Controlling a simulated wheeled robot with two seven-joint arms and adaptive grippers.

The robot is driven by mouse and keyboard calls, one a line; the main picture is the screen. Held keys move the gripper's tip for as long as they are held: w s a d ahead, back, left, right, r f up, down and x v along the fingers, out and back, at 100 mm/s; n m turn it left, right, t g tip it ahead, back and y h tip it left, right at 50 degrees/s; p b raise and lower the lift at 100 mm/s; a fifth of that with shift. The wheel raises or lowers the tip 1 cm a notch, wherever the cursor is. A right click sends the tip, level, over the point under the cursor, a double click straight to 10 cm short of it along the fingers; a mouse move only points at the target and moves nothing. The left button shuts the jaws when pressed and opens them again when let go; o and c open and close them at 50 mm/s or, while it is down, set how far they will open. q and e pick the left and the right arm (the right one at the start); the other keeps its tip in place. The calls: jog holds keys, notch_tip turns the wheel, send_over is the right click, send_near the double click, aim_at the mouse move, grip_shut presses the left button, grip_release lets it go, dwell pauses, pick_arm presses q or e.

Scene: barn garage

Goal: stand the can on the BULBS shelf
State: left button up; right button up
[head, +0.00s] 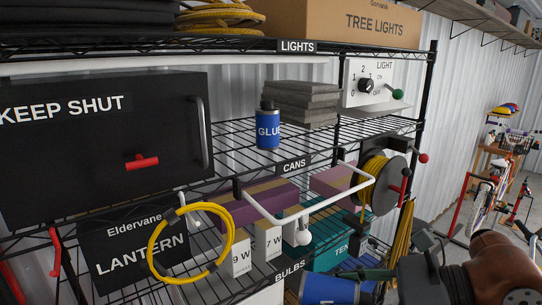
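A blue can (332,290) with a pale rim shows at the bottom edge, tilted on its side, in front of the shelving. My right gripper (372,281) comes in from the lower right, with its fingers at the can's right part; it appears shut on it. The can's lower part is cut off by the picture edge. The BULBS label (290,271) is on the edge of the lower wire shelf (215,285), just above and left of the can. My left gripper is not in view.
White 9 W (236,257) and 7 W (267,241) boxes, a teal box (331,243) and a LANTERN box (133,258) stand on the BULBS shelf. A yellow coil (154,250) and white rail (270,217) hang in front. A GLUE can (268,128) stands on the CANS shelf.

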jog(key=w+d+f+m+t, duration=0.1)
jog(key=w+d+f, duration=0.1)
jog(key=f, duration=1)
jog(key=w+d+f+m+t+h, duration=0.1)
jog(key=w+d+f, duration=0.2)
jog(key=f, duration=1)
jog(key=w+d+f+t, duration=0.1)
jog(key=w+d+f, duration=0.2)
jog(key=f, duration=1)
jog(key=shift+d+f+m, duration=0.15)
jog(key=shift+d+m, duration=0.25)
jog(key=shift+d, duration=0.8)
jog(key=shift+d+f+t+h, duration=0.1)
jog(key=shift+t+h, duration=0.2)
jog(key=shift+d+f+m+t+h+b, duration=0.1)
jog(key=shift+f+m+t+h+b, duration=0.85)
jog(key=shift+f+m+h+b, duration=0.45)
jog(key=shift+d+f+m+t+h+b, duration=0.1)
jog(key=shift+f+m+t+h+b, duration=0.95)
jog(key=shift+f+m, duration=0.4)
